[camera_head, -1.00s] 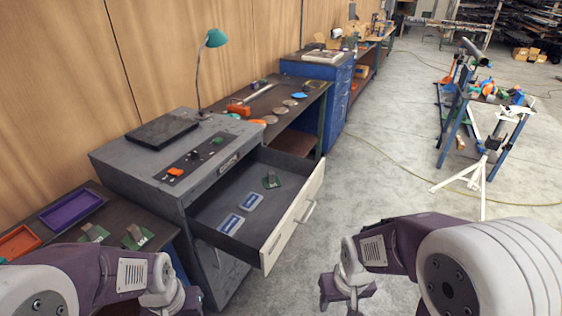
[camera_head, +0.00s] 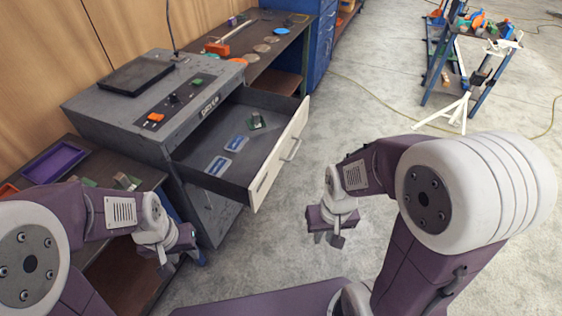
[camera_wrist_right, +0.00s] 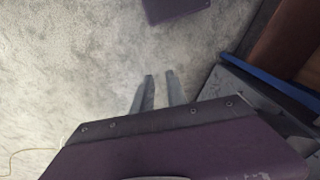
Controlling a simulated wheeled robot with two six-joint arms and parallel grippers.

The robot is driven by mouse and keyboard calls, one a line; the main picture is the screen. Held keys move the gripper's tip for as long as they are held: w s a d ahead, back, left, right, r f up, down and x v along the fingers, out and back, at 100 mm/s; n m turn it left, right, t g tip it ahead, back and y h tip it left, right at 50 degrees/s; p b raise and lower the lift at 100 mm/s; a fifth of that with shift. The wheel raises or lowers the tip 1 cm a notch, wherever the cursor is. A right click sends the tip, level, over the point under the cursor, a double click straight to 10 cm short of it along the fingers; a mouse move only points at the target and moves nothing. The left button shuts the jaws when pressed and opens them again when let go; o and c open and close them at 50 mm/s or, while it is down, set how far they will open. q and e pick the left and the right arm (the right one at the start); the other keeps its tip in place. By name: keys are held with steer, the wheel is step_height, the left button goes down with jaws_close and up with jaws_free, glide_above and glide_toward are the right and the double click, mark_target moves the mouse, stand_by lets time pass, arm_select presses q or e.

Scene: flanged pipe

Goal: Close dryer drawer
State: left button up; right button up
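The grey dryer (camera_head: 120,112) stands at the left with its drawer (camera_head: 185,160) pulled well out. The drawer has a cream front (camera_head: 264,180) with a bar handle (camera_head: 291,150). Inside lie two blue-and-white packets (camera_head: 219,165) and a green board with a metal part (camera_head: 256,121). My right gripper (camera_head: 328,240) hangs empty over the floor, right of the drawer front and apart from it. In the right wrist view its two fingers (camera_wrist_right: 160,76) show a gap between them. My left gripper (camera_head: 180,256) is left of the drawer, in front of the dryer; its fingers are unclear.
A low bench with a purple tray (camera_head: 55,163) stands left of the dryer. A workbench (camera_head: 262,47) with discs and tools is behind it, beside a blue cabinet (camera_head: 318,45).

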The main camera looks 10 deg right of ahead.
steer(key=s+a+m+g+y, duration=0.1)
steer(key=a, duration=0.1)
steer(key=s+a+r+m+g+y, duration=0.1)
steer(key=s+a+m, duration=0.1)
steer(key=s+a+m+g+y, duration=0.1)
steer(key=a, duration=0.1)
steer(key=shift+s+a+r+b, duration=0.15)
steer(key=shift+s+r+b, duration=0.1)
steer(key=shift+b, duration=0.15)
jaws_close()
steer(key=w+a+m+y+b, duration=0.7)
steer(key=a+m+y+b, duration=0.2)
steer(key=b, duration=0.1)
steer(key=m+t+y+b, duration=0.3)
steer(key=m+t+b, duration=0.85)
steer(key=b, duration=0.35)
glide_toward(263, 189)
steer(key=shift+n+t, duration=0.25)
steer(key=shift+t, duration=0.2)
steer(key=b+x, duration=0.1)
steer(key=x, duration=0.1)
steer(key=b+x, duration=0.1)
steer(key=x, duration=0.1)
steer(key=b+x, duration=0.1)
steer(key=x, duration=0.1)
steer(key=shift+s+a+f, duration=0.1)
steer(key=shift+f, duration=0.25)
steer(key=shift+w+a+r, duration=0.1)
steer(key=shift+w+a, duration=0.15)
steer(key=shift+a, duration=0.1)
